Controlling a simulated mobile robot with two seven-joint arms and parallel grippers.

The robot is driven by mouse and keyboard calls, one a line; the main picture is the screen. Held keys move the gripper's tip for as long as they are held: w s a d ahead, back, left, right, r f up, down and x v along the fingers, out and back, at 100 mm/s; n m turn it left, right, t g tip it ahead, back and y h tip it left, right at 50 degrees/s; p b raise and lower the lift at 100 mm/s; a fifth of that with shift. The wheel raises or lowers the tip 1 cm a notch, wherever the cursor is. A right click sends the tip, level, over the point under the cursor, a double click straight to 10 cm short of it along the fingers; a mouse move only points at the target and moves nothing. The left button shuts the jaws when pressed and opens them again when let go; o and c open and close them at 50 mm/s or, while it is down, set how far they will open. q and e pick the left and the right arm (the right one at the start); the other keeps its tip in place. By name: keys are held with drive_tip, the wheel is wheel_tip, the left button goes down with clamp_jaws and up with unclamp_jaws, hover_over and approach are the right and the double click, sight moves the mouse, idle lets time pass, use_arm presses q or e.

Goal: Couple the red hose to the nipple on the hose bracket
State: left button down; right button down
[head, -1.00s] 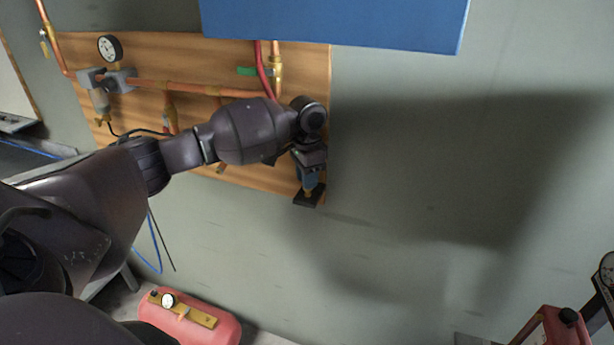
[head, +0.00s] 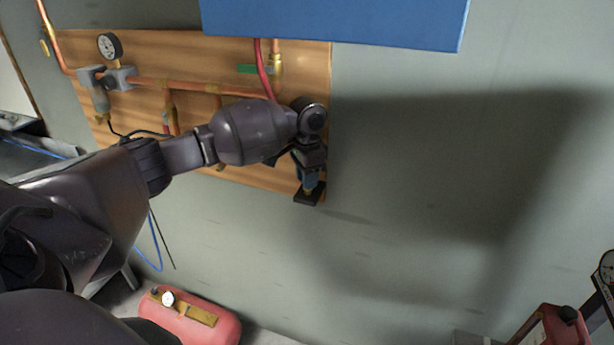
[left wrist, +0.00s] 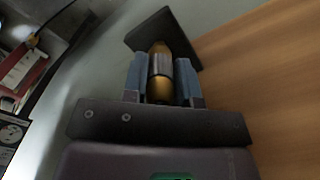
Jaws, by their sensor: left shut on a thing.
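My left gripper (head: 309,180) is at the lower right corner of the wooden panel, just above the black hose bracket (head: 310,197). In the left wrist view its blue fingers (left wrist: 161,80) are shut on a brass coupling with a steel sleeve (left wrist: 160,66). The coupling's front end is at the black bracket plate (left wrist: 150,30); whether it sits on the nipple cannot be told, as the nipple is hidden. The red hose (head: 263,70) runs down the panel and disappears behind my left arm. My right gripper is not in view.
The wooden panel (head: 190,60) carries copper pipes, a gauge (head: 109,46) and a green-handled valve (head: 250,69). A blue board (head: 335,22) overhangs above. A red tank (head: 195,318) stands below. The wall to the right is bare.

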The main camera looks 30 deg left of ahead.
use_arm(q)
drive_tip(key=shift+f, duration=0.3)
drive_tip(key=c, duration=0.8)
unclamp_jaws()
wheel_tip(320, 180, up, 11)
drive_tip(key=shift+f+b, duration=0.1)
drive_tip(key=shift+b, duration=0.45)
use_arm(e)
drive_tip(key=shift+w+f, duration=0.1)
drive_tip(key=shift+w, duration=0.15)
